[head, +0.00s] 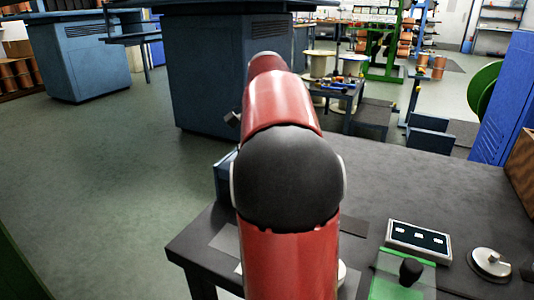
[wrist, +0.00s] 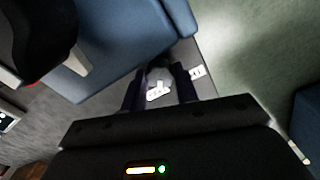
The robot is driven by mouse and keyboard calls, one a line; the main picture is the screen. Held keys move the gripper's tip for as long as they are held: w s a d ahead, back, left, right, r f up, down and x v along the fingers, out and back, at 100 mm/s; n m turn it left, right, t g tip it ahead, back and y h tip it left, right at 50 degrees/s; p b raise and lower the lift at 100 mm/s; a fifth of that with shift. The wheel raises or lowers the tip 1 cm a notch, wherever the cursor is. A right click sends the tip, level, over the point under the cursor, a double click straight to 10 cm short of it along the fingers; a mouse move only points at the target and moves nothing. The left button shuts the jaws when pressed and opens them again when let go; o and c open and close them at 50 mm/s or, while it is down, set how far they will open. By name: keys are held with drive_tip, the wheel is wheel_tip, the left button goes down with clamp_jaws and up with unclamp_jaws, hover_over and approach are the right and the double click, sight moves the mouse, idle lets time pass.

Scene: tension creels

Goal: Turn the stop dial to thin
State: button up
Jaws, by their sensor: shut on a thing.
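In the wrist view my gripper (wrist: 160,70) reaches over the edge of the grey bench, its two dark fingers on either side of a small grey round part, which I take to be the stop dial (wrist: 157,76). The fingers are shut on it. A white label (wrist: 158,92) with dark marks shows between the fingers, and another white label (wrist: 197,72) lies just right of the right finger. The print is too small to read, so I cannot tell the dial's setting. In the head view my red arm hides the gripper and the dial.
A blue box (wrist: 120,40) stands close beside the fingers in the wrist view. On the bench (head: 400,190) at right are a panel with small displays (head: 418,238), a green plate with a black knob (head: 410,270) and a round metal piece (head: 490,263). Open floor lies left.

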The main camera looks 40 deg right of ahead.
drive_tip(key=n+p, duration=0.2)
drive_tip(key=n, duration=0.1)
drive_tip(key=shift+r+n+p, duration=0.15)
drive_tip(key=shift+n+p, duration=0.15)
drive_tip(key=n+p, duration=0.2)
drive_tip(key=n, duration=0.2)
drive_tip(key=shift+n+p, duration=0.3)
drive_tip(key=n+p, duration=0.1)
drive_tip(key=n, duration=0.2)
drive_tip(key=shift+n, duration=0.3)
drive_tip(key=shift+n+p, duration=0.55)
drive_tip(key=shift+n, duration=1.35)
drive_tip(key=o, duration=1)
drive_tip(key=shift+f, duration=0.2)
